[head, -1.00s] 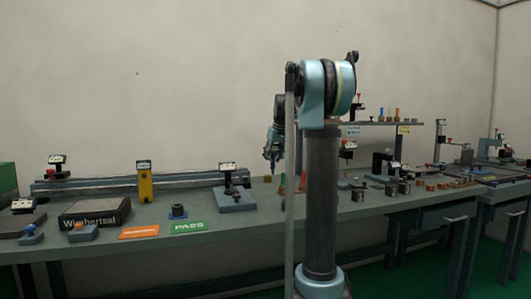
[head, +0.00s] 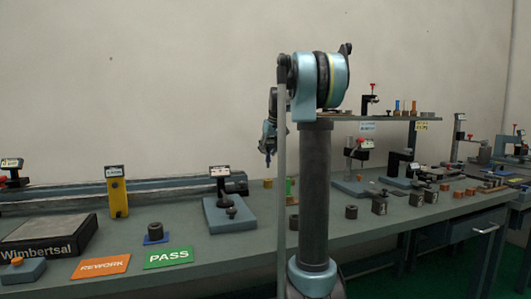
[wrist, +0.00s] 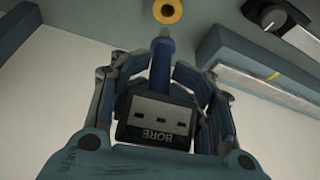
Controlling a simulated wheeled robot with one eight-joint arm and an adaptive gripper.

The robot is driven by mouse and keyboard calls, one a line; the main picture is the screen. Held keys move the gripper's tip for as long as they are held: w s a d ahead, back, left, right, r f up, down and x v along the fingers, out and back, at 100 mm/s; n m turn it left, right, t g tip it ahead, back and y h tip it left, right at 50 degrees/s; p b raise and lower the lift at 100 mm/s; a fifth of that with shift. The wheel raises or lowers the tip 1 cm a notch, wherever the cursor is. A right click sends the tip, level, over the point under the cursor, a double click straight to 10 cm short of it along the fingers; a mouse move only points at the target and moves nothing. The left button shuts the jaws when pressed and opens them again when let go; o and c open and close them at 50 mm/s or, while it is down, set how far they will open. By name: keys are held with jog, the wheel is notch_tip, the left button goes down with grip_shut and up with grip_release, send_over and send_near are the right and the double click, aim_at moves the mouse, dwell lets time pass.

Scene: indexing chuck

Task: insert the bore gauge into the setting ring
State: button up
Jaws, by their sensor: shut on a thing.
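The bore gauge (wrist: 155,120) is between the fingers of my gripper (wrist: 157,75) in the wrist view. It has a dark body marked BORE and a blue stem (wrist: 160,55) pointing toward the top of the picture. My gripper is shut on it. A brass ring (wrist: 167,11), which looks like the setting ring, lies just beyond the stem tip; a gap shows between them in the picture. In the head view my gripper (head: 267,152) hangs down above the bench, left of my column. The gauge is too small to make out there. A small yellow piece (head: 267,183) stands below.
The bench (head: 225,245) carries a gauge stand (head: 220,195), a yellow block (head: 117,195), a dark ring on a blue base (head: 155,232), and REWORK (head: 99,266) and PASS (head: 168,257) plates. Several metal blocks stand to the right. A raised shelf (head: 375,119) is behind.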

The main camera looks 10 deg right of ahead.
aim_at(269, 155)
jog(key=shift+w+d, duration=0.1)
dwell(0.3)
jog(key=shift+f, duration=2.4)
jog(key=shift+f, duration=2)
dwell(3.2)
